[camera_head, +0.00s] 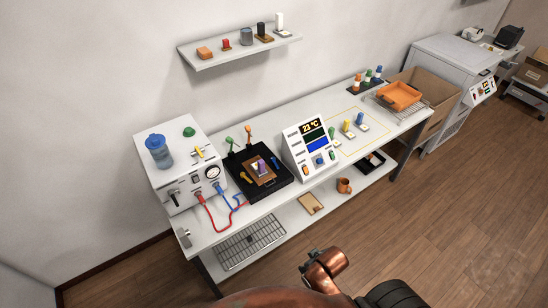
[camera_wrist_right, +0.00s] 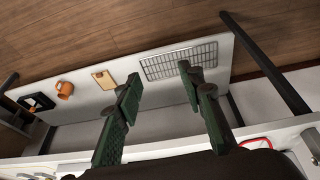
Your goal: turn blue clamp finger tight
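A black fixture plate (camera_head: 282,185) lies on the workbench between the white box with a gauge and the display unit. It carries a brown board (camera_head: 257,173) with a purple part (camera_head: 261,166) on it. A small dark blue clamp (camera_head: 274,162) seems to stand at the plate's right side; its tightness cannot be told. Green (camera_head: 230,142), orange (camera_head: 248,132) and yellow (camera_head: 246,177) pieces stand around the board. My right gripper (camera_wrist_right: 158,78) is open and empty in the right wrist view, with the lower shelf beyond its green fingers, away from the clamp. My left gripper is not in view.
The display unit (camera_head: 307,145) stands close right of the plate. Red (camera_head: 208,212) and blue hoses loop from the white box (camera_head: 178,150) at its left. A wire rack (camera_wrist_right: 180,60) and an orange mug (camera_wrist_right: 64,90) rest on the lower shelf.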

